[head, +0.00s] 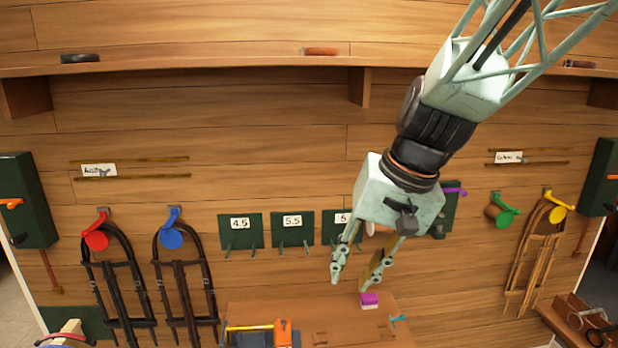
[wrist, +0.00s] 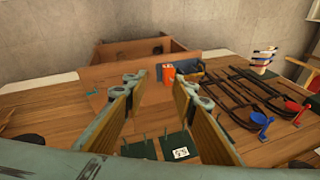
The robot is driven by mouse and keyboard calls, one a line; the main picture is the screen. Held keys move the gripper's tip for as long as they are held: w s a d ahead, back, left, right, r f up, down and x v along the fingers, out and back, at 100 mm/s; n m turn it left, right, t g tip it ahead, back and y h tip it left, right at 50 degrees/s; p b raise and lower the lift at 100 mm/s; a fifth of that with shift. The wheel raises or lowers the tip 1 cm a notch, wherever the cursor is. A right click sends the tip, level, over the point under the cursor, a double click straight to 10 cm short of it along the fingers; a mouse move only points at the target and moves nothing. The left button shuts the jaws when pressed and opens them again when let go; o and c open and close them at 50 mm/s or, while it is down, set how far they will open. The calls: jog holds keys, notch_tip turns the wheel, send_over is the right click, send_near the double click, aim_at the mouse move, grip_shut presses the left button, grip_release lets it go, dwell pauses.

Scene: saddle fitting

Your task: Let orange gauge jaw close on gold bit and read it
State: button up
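The orange gauge part (head: 284,333) stands on the bench at the lower edge of the head view. A gold-yellow bar (head: 248,327), which looks like the gold bit, lies over a dark blue block (head: 248,340) to its left. Whether the orange jaw touches the bar is too small to tell. My gripper (head: 355,279) is open and empty, above and to the right of the gauge. In the wrist view the orange part (wrist: 168,74) shows beyond the open fingertips (wrist: 160,84), apart from them. The gold bar cannot be made out there.
Green plates marked 4.5 (head: 240,231), 5.5 (head: 292,230) and 5 hang behind. Dark bridles (head: 112,275) hang at left.

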jog(key=s+d+r+h, duration=0.1)
jog(key=s+d, duration=0.3)
jog(key=s, duration=0.4)
jog(key=s+d+r+n+t+h, duration=0.1)
jog(key=s+d, duration=0.3)
jog(key=s, duration=0.5)
jog(key=s+d+r+h+b, duration=0.1)
jog(key=s+d+r, duration=0.2)
jog(key=s, duration=0.6)
jog(key=shift+s+d+r, duration=0.15)
jog(key=shift+d+r, duration=0.1)
jog(key=shift+d, duration=0.5)
